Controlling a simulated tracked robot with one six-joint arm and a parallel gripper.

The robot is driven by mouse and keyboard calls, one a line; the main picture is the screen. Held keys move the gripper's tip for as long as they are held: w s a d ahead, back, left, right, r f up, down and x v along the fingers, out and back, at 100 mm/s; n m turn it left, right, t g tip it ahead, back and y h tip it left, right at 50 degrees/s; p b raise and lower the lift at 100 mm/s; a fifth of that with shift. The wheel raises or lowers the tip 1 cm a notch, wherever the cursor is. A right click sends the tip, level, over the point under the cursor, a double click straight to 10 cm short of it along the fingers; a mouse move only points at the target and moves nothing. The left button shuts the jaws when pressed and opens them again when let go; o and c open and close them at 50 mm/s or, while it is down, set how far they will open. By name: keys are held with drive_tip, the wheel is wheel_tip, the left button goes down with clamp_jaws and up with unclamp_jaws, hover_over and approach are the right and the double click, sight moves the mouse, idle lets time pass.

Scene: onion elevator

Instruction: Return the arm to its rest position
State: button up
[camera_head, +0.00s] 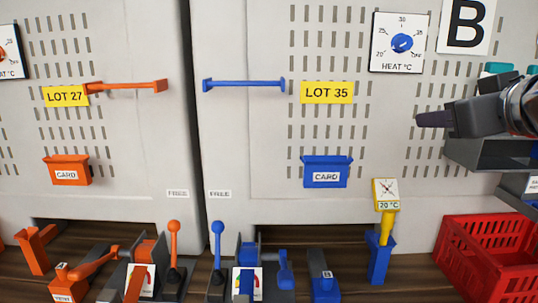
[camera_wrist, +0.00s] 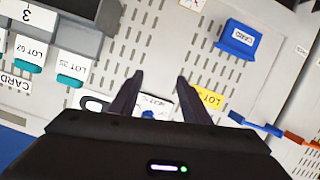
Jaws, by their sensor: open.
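My gripper (camera_head: 430,119) shows at the right edge in the head view, its fingers pointing left in front of the cabinet with the blue fittings. In the wrist view my gripper (camera_wrist: 158,78) has its two dark fingers apart with nothing between them but the slotted cabinet front (camera_wrist: 156,48). The blue heat dial (camera_head: 402,43) is up and left of the gripper in the head view. A yellow thermometer (camera_head: 385,198) stands in a blue holder (camera_head: 379,258) below and left of it. The rest of my arm is mostly out of frame.
A grey tray unit (camera_head: 484,154) lies under my gripper, with a red crate (camera_head: 490,268) below. The blue card box (camera_head: 326,171), LOT 35 label (camera_head: 327,92) and blue handle (camera_head: 244,84) project from or lie on the cabinet. Blue and orange levers line the bottom.

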drive_tip(key=s+a+f+g, duration=0.3)
drive_tip(key=s+a+f, duration=0.1)
drive_tip(key=f, duration=0.8)
drive_tip(key=s+a+f+m+g, duration=0.1)
drive_tip(key=s+a+f+g, duration=0.2)
drive_tip(key=f, duration=1)
drive_tip(key=s+a+f+m+g, duration=0.1)
drive_tip(key=s+a+f+g, duration=0.2)
drive_tip(key=f, duration=1)
drive_tip(key=shift+s+a+y, duration=0.1)
drive_tip(key=shift+s+a, duration=0.4)
drive_tip(key=shift+s, duration=0.3)
drive_tip(key=shift+s+a+y, duration=0.1)
drive_tip(key=shift+s+a, duration=0.4)
drive_tip(key=shift+s, duration=0.25)
drive_tip(key=shift+s+a+y, duration=0.1)
drive_tip(key=shift+s+a, duration=0.4)
drive_tip(key=shift+s, duration=0.3)
drive_tip(key=shift+a+r, duration=0.2)
drive_tip(key=shift+a, duration=0.3)
